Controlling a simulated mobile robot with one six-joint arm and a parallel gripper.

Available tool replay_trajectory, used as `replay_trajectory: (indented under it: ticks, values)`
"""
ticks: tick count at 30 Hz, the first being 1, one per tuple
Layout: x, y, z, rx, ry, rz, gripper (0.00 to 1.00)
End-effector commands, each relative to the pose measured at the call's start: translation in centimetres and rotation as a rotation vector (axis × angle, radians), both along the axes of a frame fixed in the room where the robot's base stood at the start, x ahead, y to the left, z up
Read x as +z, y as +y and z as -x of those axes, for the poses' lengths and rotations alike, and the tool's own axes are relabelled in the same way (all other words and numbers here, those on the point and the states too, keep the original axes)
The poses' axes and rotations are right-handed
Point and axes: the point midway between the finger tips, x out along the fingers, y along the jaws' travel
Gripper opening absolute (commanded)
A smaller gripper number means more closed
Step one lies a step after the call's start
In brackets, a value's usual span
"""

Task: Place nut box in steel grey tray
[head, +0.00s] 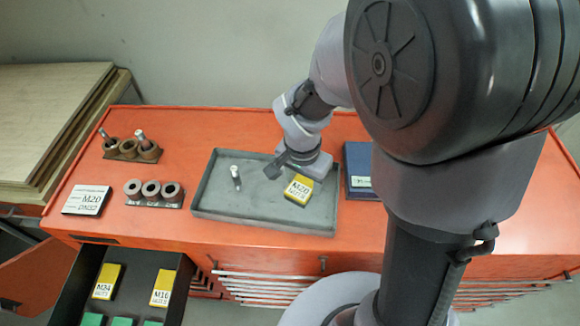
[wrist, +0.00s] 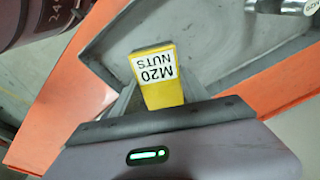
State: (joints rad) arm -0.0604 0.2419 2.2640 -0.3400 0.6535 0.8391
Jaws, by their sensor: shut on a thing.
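The yellow nut box (head: 299,190) has a white label reading M20 NUTS. In the head view it shows over the right part of the steel grey tray (head: 212,195). My gripper (head: 298,177) is shut on the box. In the wrist view the box (wrist: 160,90) sticks out from between the fingers, with the grey tray (wrist: 112,45) behind it. I cannot tell whether the box touches the tray floor. A small metal bolt (head: 236,178) is in the left part of the tray.
The tray is on an orange cabinet top (head: 110,228). Left of it are two brown ring holders (head: 153,192) and a white M20 box (head: 87,199). A dark blue box (head: 359,165) is close on its right. An open drawer (head: 75,295) holds yellow and green boxes.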

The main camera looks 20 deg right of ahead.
Motion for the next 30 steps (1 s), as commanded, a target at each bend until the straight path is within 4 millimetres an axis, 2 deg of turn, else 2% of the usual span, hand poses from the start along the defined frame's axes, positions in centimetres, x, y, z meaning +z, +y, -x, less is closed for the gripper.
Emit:
replay_trajectory:
  ticks: [6, 17, 18, 21, 30]
  values:
    - [-3.8, 0.0, 0.1, -0.001, 0.003, 0.0, 0.0]
    - [-4.2, 0.0, 0.0, 0.0, -0.001, -0.001, 0.0]
    - [-4.2, 0.0, 0.0, 0.0, 0.0, 0.0, 0.56]
    - [-4.1, 0.0, 0.0, 0.0, 0.0, 0.0, 0.74]
    - [-3.9, 0.0, 0.0, 0.0, 0.0, 0.0, 0.74]
